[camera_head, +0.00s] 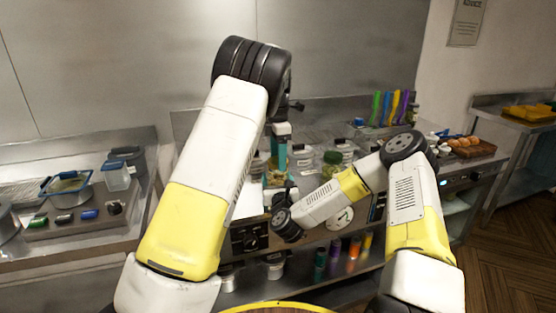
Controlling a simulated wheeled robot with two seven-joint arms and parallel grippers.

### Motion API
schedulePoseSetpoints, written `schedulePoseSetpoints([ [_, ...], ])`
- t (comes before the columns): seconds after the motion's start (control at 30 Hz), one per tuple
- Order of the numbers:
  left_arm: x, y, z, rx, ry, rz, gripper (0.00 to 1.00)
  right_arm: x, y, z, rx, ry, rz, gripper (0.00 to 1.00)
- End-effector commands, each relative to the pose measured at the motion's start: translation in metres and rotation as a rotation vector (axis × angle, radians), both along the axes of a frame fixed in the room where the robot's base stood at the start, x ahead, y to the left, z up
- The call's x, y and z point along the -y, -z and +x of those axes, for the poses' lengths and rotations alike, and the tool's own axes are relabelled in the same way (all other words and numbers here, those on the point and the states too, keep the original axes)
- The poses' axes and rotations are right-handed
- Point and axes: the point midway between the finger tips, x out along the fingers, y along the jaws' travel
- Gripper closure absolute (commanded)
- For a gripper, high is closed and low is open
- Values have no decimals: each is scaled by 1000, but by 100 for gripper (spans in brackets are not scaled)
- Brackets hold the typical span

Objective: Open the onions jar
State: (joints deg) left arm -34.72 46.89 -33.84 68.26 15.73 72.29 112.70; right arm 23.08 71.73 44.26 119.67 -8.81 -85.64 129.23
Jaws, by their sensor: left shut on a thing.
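My left arm reaches up and over from the left, and its gripper (279,165) hangs down over the counter. It is shut on what looks like a small jar (275,178) with brownish contents, partly hidden by the arms. I cannot read a label or tell whether its lid is on. My right forearm crosses the counter front towards the left, with its dark wrist end (287,222) just below that jar. The right fingers are too small and dark to make out.
Several clear jars stand along the counter; one with a green top (333,158) is right of the left gripper. Coloured-handled utensils (391,106) stand behind. Bottles (336,248) fill the lower shelf.

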Motion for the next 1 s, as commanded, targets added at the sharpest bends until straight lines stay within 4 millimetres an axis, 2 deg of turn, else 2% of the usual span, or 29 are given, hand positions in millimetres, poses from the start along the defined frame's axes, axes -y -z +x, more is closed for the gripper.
schedulePoseSetpoints([
  [0.3, 0, -11, 0, 1, 0, -1, 87, 0, 0, 0, 0, -1, 0, 100],
  [0.7, 0, -14, 0, 1, 0, 0, 87, 0, 0, 0, 0, -1, 0, 100],
  [1.0, 0, -47, 0, 1, 0, 0, 87, 0, 0, 0, 0, -1, 0, 100],
])
